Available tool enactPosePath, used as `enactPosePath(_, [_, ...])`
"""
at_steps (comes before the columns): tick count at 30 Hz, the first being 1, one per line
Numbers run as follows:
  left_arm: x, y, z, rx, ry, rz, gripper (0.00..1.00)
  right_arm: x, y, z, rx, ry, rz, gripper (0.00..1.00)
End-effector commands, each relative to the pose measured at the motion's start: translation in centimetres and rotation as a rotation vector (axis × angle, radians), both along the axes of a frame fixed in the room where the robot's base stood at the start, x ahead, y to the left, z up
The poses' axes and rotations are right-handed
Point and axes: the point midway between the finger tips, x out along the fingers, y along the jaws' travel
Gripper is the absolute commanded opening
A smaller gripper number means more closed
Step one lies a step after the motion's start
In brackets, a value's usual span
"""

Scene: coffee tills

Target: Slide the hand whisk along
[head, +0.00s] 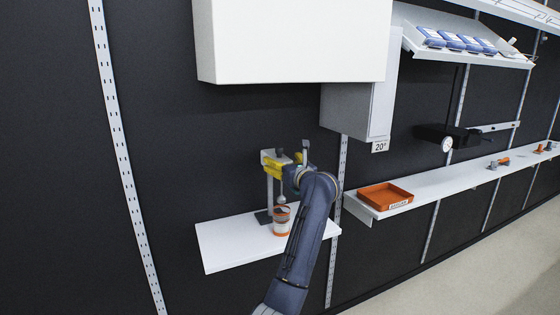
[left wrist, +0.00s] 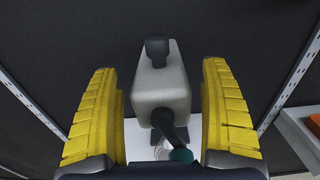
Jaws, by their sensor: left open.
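The hand whisk seems to be the pale grey block-like unit in the left wrist view (left wrist: 162,92), with a dark knob on top and a dark arm ending in a green tip below. In the head view its grey body (head: 267,154) shows at the top of a thin stand (head: 270,192) on a white shelf (head: 235,246). My left gripper (head: 284,168) is open, its yellow fingers on either side of the unit. In the left wrist view (left wrist: 160,75) gaps show between both fingers and the body. My arm partly hides the unit. My right gripper is out of view.
A cup with orange bands (head: 282,221) stands on the shelf beside the stand. A large white box-like cabinet (head: 290,40) hangs above. An orange tray (head: 385,196) lies on a shelf to the right. The shelf's left part is clear.

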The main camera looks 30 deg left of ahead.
Motion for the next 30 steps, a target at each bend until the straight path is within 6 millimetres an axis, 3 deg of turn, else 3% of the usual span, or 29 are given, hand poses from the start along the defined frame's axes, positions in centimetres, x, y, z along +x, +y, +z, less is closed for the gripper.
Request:
enactPosePath(6, [-2.2,-3.4,0.0,-0.002,-0.002,-0.002,0.80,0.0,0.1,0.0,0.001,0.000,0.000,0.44])
enactPosePath(15, [-4.4,-6.6,0.0,-0.002,-0.002,-0.001,0.80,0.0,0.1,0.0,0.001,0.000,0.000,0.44])
enactPosePath(30, [-5.1,-7.6,0.0,-0.001,-0.001,0.000,0.80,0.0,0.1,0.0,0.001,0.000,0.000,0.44])
